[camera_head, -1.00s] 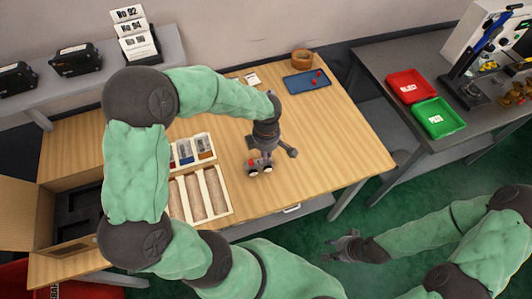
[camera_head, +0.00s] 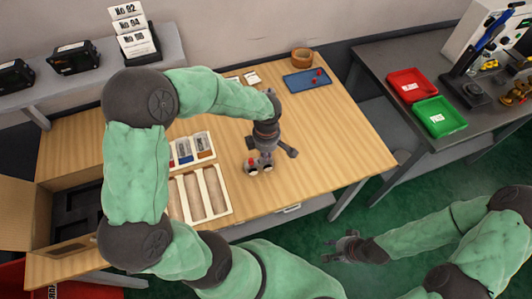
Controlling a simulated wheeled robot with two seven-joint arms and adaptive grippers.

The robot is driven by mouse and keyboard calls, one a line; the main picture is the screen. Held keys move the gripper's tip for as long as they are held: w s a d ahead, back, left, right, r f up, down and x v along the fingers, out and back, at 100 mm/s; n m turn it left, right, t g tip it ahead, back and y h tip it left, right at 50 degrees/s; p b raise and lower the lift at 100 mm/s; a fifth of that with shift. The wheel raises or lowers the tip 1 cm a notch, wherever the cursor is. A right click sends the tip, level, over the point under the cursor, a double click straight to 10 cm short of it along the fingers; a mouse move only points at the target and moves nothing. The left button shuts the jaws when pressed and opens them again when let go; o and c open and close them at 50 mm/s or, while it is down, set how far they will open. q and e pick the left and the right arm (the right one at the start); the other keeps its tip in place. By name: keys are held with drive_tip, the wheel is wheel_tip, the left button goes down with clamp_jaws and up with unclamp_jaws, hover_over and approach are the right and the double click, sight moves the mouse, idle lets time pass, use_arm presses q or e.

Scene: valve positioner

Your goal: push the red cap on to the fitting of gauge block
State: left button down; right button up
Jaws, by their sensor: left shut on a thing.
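The gauge block (camera_head: 259,168), a small body with two round pale dials, stands on the wooden table right of the sample tray. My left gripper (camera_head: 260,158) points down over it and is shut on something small. A bit of red (camera_head: 251,161) shows between the fingers and the dials; it may be the red cap. The fingers hide most of it and the fitting, so I cannot tell whether cap and fitting touch. Two red caps (camera_head: 318,72) lie on the blue mat at the back. My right gripper (camera_head: 334,247) is empty, apparently open, above the green floor.
A compartment tray (camera_head: 230,205) and a small box with coloured labels (camera_head: 205,143) lie left of the block. Red (camera_head: 411,85) and green (camera_head: 440,117) trays are on the right bench. The table's right part is clear.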

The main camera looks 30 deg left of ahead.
use_arm(q)
drive_tip(key=shift+f, duration=0.1)
drive_tip(key=c, duration=1.2)
unclamp_jaws()
drive_tip(key=shift+c, duration=0.2)
wheel_tip(320, 180, up, 12)
drive_tip(key=shift+d, duration=0.1)
